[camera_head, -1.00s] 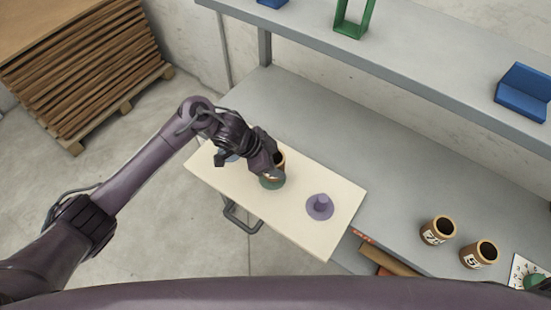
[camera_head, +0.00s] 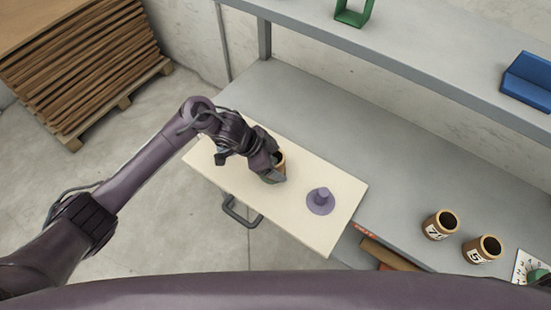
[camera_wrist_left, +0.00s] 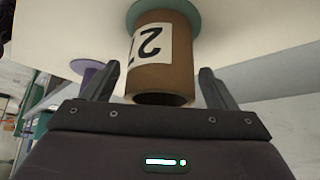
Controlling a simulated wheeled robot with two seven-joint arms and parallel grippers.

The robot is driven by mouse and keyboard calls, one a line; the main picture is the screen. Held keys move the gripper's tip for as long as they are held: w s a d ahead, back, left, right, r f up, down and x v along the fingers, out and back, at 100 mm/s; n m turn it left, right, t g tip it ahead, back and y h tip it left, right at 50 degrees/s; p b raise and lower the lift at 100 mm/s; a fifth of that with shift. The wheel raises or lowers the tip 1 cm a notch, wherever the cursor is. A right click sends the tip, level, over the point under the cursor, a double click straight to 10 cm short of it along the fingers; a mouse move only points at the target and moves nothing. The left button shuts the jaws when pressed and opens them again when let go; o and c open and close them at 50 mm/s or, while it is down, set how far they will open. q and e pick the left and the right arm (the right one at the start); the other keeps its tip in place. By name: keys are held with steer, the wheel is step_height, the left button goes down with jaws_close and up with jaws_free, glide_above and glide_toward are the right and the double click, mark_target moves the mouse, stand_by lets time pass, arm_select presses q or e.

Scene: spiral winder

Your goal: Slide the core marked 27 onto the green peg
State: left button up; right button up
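The core marked with a 2 and a partly hidden second digit (camera_wrist_left: 158,52) is brown with a white label. In the left wrist view its far end meets the green disc of the green peg (camera_wrist_left: 188,10); the peg's post is hidden inside or behind the core. My left gripper (camera_wrist_left: 158,85) has its two fingers on either side of the core, with gaps to both. In the head view my left gripper (camera_head: 270,168) largely covers the core (camera_head: 280,159) on the cream board (camera_head: 290,212). My right gripper is out of view.
A purple peg (camera_head: 320,198) stands on the board, right of the gripper. Two brown labelled cores (camera_head: 440,225) (camera_head: 482,249) stand on the grey bench (camera_head: 400,190). A shelf (camera_head: 400,75) runs above, with a blue holder (camera_head: 528,82) and a green frame (camera_head: 353,12).

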arm_select(q)
steer(key=v, duration=0.7)
steer(key=shift+a+r+b, duration=0.2)
steer(key=shift+r+b, duration=0.15)
steer(key=shift+d, duration=0.1)
